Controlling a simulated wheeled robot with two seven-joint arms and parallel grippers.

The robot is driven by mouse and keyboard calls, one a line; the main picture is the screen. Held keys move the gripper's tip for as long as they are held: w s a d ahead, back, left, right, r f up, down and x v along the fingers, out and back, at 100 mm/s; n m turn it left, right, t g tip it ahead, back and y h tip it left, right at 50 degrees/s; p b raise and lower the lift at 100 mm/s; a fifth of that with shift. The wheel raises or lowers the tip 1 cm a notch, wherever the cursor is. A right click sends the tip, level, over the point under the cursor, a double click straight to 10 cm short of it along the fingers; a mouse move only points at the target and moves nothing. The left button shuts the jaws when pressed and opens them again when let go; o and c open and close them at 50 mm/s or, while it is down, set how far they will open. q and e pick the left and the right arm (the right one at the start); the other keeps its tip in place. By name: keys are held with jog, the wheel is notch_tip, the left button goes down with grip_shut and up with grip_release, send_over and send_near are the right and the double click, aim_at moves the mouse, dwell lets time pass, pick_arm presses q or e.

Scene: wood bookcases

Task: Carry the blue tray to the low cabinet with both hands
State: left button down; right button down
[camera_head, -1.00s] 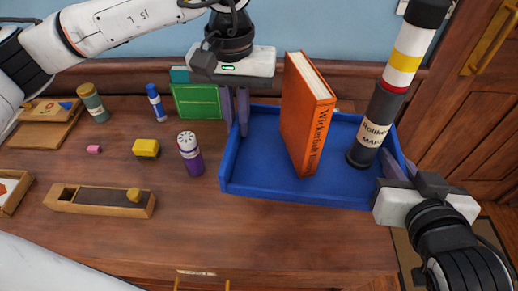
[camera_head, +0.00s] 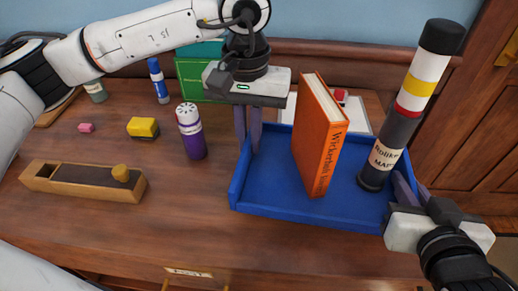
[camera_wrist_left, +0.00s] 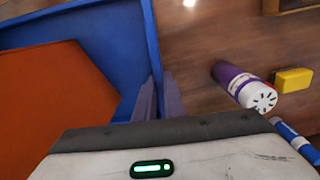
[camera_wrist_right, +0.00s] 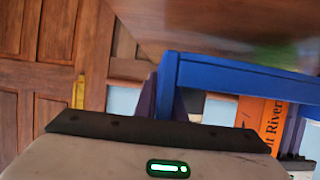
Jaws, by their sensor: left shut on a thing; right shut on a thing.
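The blue tray (camera_head: 268,200) is at the right of the desk in the head view, carrying an upright orange book (camera_head: 318,140) and a tilted dark cylinder (camera_head: 408,105) with white, yellow and red bands. My left gripper (camera_head: 248,148) is shut on the tray's left wall, which also shows in the left wrist view (camera_wrist_left: 130,40). My right gripper (camera_head: 402,190) is shut on its right wall; the tray also shows in the right wrist view (camera_wrist_right: 215,75). The gap under the tray is hidden. I cannot identify the low cabinet.
A purple shaker (camera_head: 191,135) stands just left of the tray. White paper (camera_head: 358,118) lies behind the tray. A wooden door panel (camera_head: 470,140) is at right.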

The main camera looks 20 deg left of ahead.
aim_at(395, 201)
dwell(0.4)
